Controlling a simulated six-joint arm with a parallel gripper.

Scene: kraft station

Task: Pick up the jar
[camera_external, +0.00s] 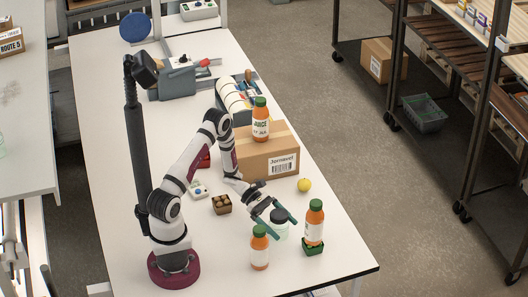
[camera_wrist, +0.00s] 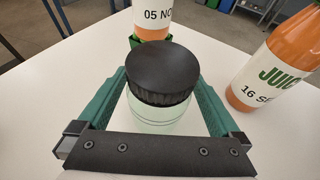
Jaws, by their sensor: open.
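The jar (camera_external: 281,229) is pale green glass with a black lid and stands upright on the white table, partly hidden by my gripper. In the wrist view the jar's black lid (camera_wrist: 161,74) is in the middle, with the glass body below it. My gripper (camera_external: 284,209) is open, its green fingers on either side of the jar. In the wrist view the fingers of my gripper (camera_wrist: 162,95) flank the jar left and right. I cannot tell whether they touch the glass.
A juice bottle (camera_external: 260,248) stands close left of the jar. Another juice bottle (camera_external: 314,223) stands in a green holder (camera_external: 313,248) to the right. A cardboard box (camera_external: 267,155) carries a third bottle (camera_external: 260,120).

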